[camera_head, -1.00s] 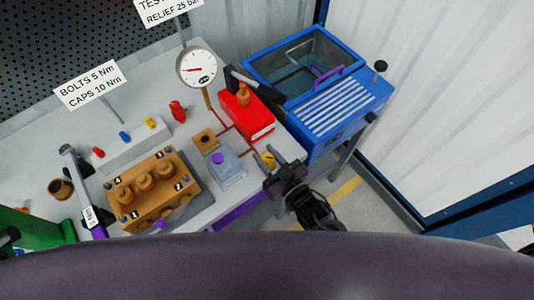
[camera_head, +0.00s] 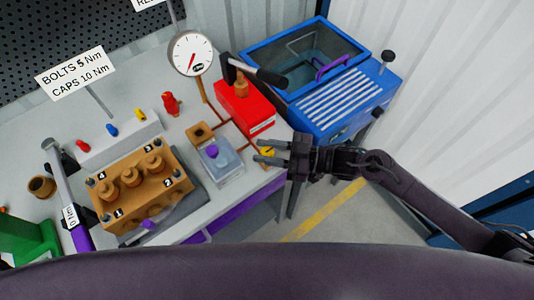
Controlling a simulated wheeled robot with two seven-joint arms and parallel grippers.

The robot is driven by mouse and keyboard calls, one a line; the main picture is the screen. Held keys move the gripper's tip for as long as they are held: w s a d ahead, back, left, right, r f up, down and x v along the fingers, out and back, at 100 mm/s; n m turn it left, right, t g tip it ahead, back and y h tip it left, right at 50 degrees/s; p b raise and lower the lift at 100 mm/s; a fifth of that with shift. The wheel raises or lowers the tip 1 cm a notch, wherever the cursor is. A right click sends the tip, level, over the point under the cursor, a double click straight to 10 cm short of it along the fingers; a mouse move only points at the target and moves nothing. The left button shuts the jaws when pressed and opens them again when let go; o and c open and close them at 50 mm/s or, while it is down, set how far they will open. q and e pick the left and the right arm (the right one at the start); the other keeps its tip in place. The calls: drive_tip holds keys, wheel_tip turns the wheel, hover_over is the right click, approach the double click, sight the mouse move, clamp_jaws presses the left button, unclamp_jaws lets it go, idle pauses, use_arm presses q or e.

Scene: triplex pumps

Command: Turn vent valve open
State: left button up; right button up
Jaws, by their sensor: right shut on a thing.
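The vent valve (camera_head: 266,150) is a small yellow part at the bench's right front edge, beside the red pump box (camera_head: 243,108). My right gripper (camera_head: 268,153) reaches it from the right, with its dark fingers around it. It is shut on the valve, and the fingers hide part of it. The exact angle of the valve's handle cannot be told. The round white pressure gauge (camera_head: 190,54) stands behind, its red needle pointing to the lower left. My left gripper is not in view.
A clear block with a purple knob (camera_head: 213,152) stands just left of the valve. The brown pump block (camera_head: 140,185) and a torque wrench (camera_head: 66,190) lie further left. A blue tank (camera_head: 345,112) stands at the back right.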

drive_tip(key=shift+r+n+g, duration=0.1)
drive_tip(key=shift+n+g, duration=0.2)
drive_tip(key=shift+g, duration=0.1)
drive_tip(key=o, duration=1)
drive_tip(key=shift+c, duration=0.2)
drive_tip(key=shift+d+b, duration=0.3)
drive_tip(key=shift+b, duration=0.05)
drive_tip(key=s+d+b, duration=0.1)
drive_tip(key=d, duration=0.6)
drive_tip(key=shift+b, duration=0.4)
drive_tip(key=shift+d, duration=0.1)
